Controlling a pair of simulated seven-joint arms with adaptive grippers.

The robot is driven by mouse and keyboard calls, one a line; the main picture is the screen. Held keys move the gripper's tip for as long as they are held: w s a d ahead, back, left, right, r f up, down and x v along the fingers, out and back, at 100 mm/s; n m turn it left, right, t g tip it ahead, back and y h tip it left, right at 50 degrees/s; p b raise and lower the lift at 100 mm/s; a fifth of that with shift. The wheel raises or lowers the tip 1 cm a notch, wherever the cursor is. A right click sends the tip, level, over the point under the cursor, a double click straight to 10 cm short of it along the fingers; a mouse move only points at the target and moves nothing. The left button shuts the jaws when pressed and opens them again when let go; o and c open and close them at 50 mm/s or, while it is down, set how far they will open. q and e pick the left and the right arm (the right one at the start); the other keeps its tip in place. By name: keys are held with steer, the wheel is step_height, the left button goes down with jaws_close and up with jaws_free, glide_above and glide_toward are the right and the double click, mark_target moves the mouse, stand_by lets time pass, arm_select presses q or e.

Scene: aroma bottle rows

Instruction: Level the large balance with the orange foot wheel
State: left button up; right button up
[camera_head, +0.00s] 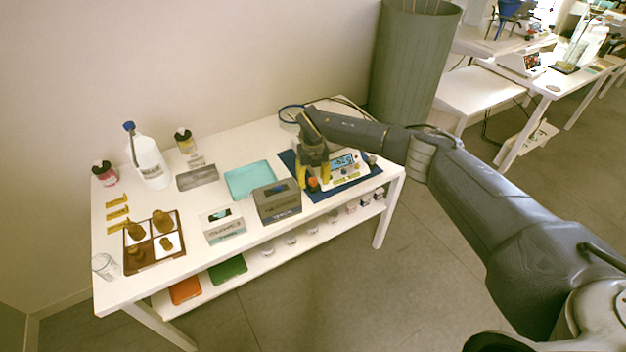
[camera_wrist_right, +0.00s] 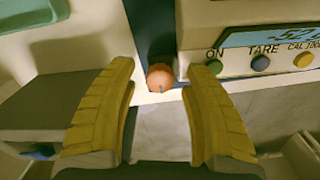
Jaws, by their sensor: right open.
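The large balance (camera_head: 345,180) stands on a dark blue mat at the right end of the white table, with a lit display. In the right wrist view its front panel (camera_wrist_right: 250,62) shows ON, TARE and CAL buttons and part of a display. The orange foot wheel (camera_wrist_right: 160,77) sits at the panel's left corner; it also shows in the head view (camera_head: 313,183). My right gripper (camera_head: 313,182) is open, its yellow fingers pointing down at the wheel. In the wrist view the wheel lies between and beyond the fingertips, with space on both sides. My left gripper is out of view.
A grey box (camera_head: 277,203) stands close to the left of my right gripper. A teal tray (camera_head: 250,180), a small white device (camera_head: 222,226) and a brown sectioned tray (camera_head: 153,262) lie farther left. A jug (camera_head: 149,165) and bottles stand at the back.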

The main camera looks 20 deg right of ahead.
mark_target(313, 180)
step_height(313, 180, up, 12)
stand_by(0.6)
